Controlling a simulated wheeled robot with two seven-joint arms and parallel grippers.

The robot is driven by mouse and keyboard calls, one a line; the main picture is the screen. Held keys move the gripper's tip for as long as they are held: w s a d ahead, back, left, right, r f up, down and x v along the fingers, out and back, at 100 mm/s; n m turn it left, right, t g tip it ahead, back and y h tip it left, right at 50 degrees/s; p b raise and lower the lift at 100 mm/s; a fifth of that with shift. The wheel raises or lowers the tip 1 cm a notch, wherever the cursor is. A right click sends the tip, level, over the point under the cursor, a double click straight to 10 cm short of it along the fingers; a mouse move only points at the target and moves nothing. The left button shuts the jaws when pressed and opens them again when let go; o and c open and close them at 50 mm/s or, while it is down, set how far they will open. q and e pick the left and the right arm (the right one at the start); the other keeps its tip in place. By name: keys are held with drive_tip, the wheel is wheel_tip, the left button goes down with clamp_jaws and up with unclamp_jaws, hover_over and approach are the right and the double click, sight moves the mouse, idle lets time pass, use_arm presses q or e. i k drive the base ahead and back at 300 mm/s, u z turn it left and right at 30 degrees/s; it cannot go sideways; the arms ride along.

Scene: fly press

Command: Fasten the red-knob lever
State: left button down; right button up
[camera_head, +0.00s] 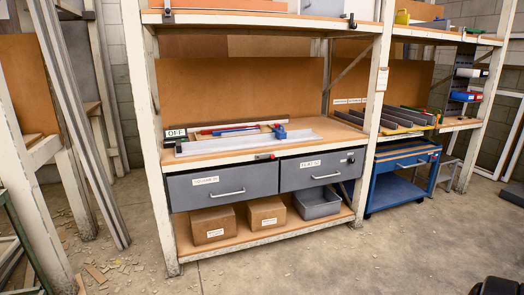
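I cannot make out a lever with a red knob for certain. A small red-and-dark piece (265,156) sits at the front edge of the workbench shelf, above the gap between the two grey drawers; it is too small to tell what it is. On the shelf top behind it lie a long red-and-blue tool (230,130) and a light metal bar (250,143). No press is recognisable.
A white-framed shelf unit stands ahead, with a left drawer (220,188), a right drawer (322,170), cardboard boxes (212,225) and a grey bin (317,203) below. A blue cart (398,192) is at right. Beams lean at left. The front floor (300,268) is mostly clear.

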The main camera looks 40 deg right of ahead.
sight(270, 155)
drive_tip(key=z, duration=0.2)
drive_tip(key=i, duration=1.9)
drive_tip(key=z, duration=0.65)
